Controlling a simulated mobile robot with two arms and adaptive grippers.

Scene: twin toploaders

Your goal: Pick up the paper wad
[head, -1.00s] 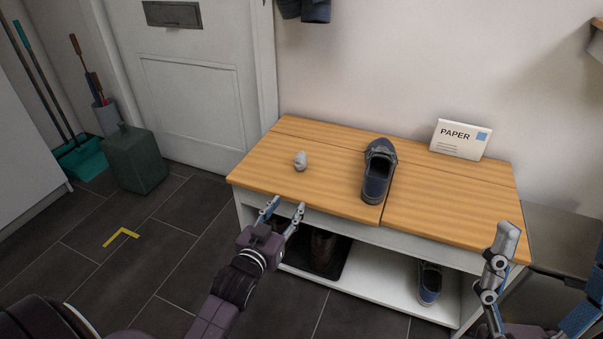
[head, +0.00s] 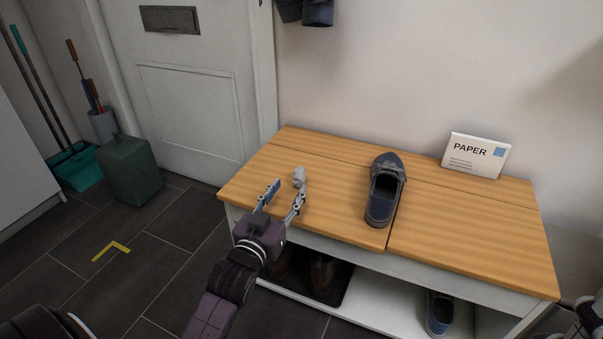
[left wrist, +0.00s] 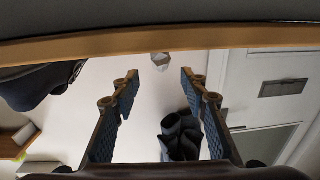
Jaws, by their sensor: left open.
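The paper wad (head: 299,176) is a small crumpled grey-white lump on the left part of the wooden bench top. In the left wrist view, which looks upside down, the wad (left wrist: 160,62) shows beyond the fingertips and roughly between them. My left gripper (head: 287,190) is open and empty over the bench's front left part. Its right fingertip appears close to the wad in the head view; I cannot tell whether they touch. Only a small part of my right arm's end (head: 588,312) shows at the lower right edge, and its jaws cannot be made out.
A dark blue shoe (head: 383,190) stands on the bench (head: 470,235) right of the wad. A white card marked PAPER (head: 476,156) leans at the back right. Another shoe (head: 439,312) is on the lower shelf. Bench top around the wad is clear.

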